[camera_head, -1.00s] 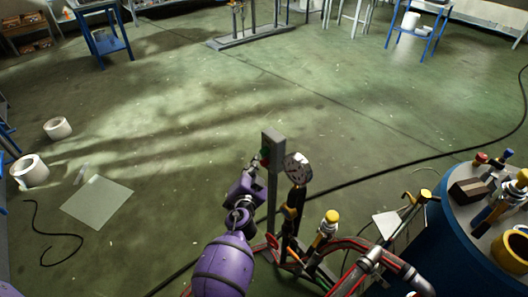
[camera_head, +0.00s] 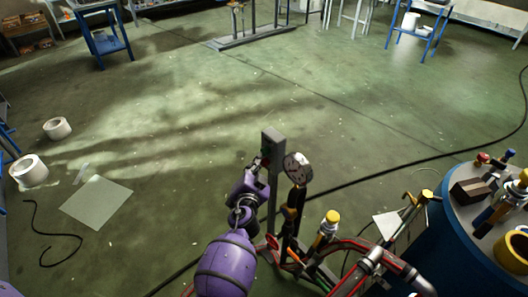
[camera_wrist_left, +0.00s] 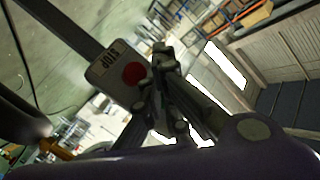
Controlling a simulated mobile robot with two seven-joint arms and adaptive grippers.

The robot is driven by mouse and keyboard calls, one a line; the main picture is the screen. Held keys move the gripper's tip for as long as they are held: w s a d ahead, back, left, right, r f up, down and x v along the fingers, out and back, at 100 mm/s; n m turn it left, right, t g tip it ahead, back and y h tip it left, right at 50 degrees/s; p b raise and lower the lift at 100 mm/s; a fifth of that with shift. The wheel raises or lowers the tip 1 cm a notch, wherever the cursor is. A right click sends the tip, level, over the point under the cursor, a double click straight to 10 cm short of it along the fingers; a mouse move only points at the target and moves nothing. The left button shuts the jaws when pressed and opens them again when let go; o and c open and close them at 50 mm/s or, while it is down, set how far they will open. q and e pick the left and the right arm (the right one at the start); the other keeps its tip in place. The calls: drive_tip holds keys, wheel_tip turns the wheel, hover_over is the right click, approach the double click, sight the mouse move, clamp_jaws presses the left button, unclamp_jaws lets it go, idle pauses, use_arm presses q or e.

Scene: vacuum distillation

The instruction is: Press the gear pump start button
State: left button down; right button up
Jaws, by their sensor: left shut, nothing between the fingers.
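A grey post (camera_head: 272,192) stands upright with a small control box (camera_head: 274,142) at its top. In the left wrist view the box is a light panel (camera_wrist_left: 103,74) with a round red button (camera_wrist_left: 134,73) and a small dark label. My left gripper (camera_head: 259,163) is shut and empty, with its tips at the left face of the box. In the left wrist view its fingertips (camera_wrist_left: 162,55) lie just right of the red button, over the panel's edge. No green button shows there; the fingers may hide it. I cannot tell whether the tips touch the panel.
A round gauge (camera_head: 297,168) stands just right of the post. Pipes and a yellow-capped valve (camera_head: 331,220) fill the front. A blue drum (camera_head: 446,215) is at the right. A black cable (camera_head: 400,170) crosses the floor. The floor left of the post is mostly clear.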

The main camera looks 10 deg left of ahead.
use_arm(q)
drive_tip(key=shift+w+d, duration=0.1)
drive_tip(key=shift+r, duration=0.1)
drive_tip(key=shift+s+a, duration=0.4)
drive_tip(key=shift+s, duration=0.1)
use_arm(e)
drive_tip(key=shift+r, duration=0.1)
use_arm(q)
drive_tip(key=s+a+p, duration=0.1)
drive_tip(key=s+a, duration=0.2)
drive_tip(key=s, duration=0.1)
drive_tip(key=shift+s+a, duration=0.35)
drive_tip(key=shift+s, duration=0.05)
use_arm(e)
drive_tip(key=shift+w+r, duration=0.55)
drive_tip(key=shift+r, duration=0.25)
